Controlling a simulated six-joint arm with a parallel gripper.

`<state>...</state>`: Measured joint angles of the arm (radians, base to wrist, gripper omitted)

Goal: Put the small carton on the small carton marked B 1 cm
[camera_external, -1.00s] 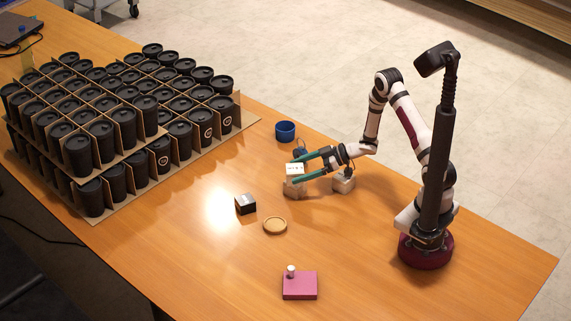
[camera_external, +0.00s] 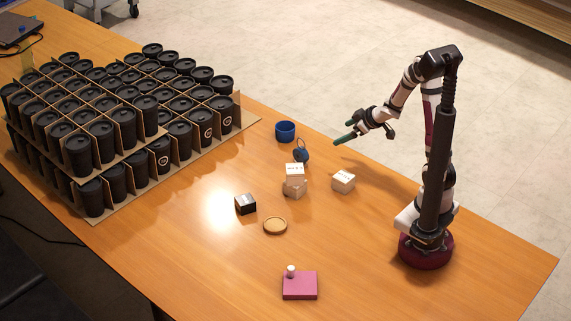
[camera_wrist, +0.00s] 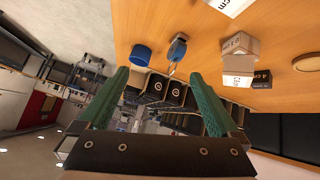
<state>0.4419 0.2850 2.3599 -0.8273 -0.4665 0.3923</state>
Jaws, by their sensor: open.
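A pale small carton (camera_external: 295,170) rests on top of a browner small carton (camera_external: 295,189), slightly turned against it, near the middle of the table. The two also show in the wrist view, the pale one (camera_wrist: 238,72) against the browner one (camera_wrist: 240,43). Another small carton (camera_external: 343,182) stands alone to their right; part of it shows at the top of the wrist view (camera_wrist: 232,5). Printed labels end in "cm", but I cannot read which is marked B. My gripper (camera_external: 343,133) is open and empty, raised above and to the right of the stack, touching nothing; its green fingers are spread in the wrist view (camera_wrist: 160,75).
A blue cup (camera_external: 285,132) and a blue ringed object (camera_external: 301,153) stand behind the stack. A black box (camera_external: 245,204), a round cork coaster (camera_external: 275,226) and a maroon block with a white knob (camera_external: 300,286) lie in front. Racks of black cups (camera_external: 120,125) fill the left.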

